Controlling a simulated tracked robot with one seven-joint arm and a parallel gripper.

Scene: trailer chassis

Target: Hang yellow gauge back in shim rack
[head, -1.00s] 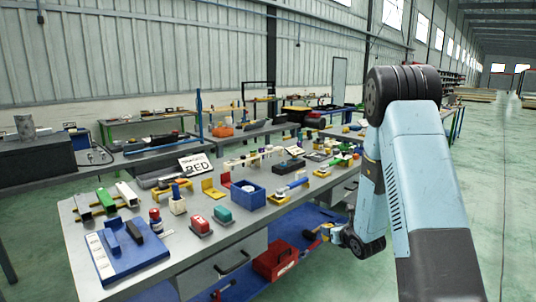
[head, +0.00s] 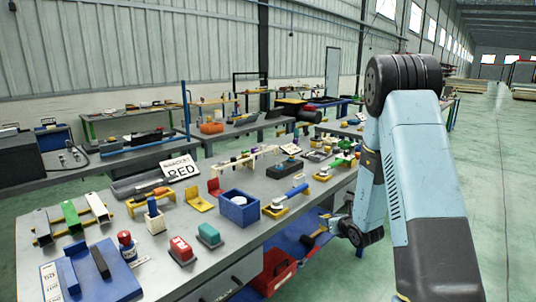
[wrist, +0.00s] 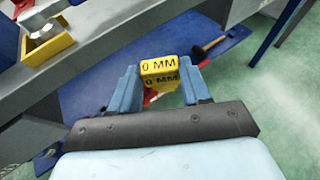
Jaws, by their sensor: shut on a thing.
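The yellow gauge (wrist: 160,66), marked "0 MM", is held between the two blue fingers of my gripper (wrist: 160,82) in the wrist view. My gripper is shut on it, out past the bench's front edge and above the floor and the blue lower shelf. In the head view my arm largely hides the gripper, and the gauge cannot be made out. A pale rail with small coloured pieces along it (head: 258,152) stands toward the back of the bench and looks like the shim rack. Its free places are too small to tell.
The grey bench (head: 125,215) is crowded. A red bin (head: 274,270) sits below. A hammer (wrist: 208,46) lies on the lower shelf (wrist: 228,52). The green floor at right is clear.

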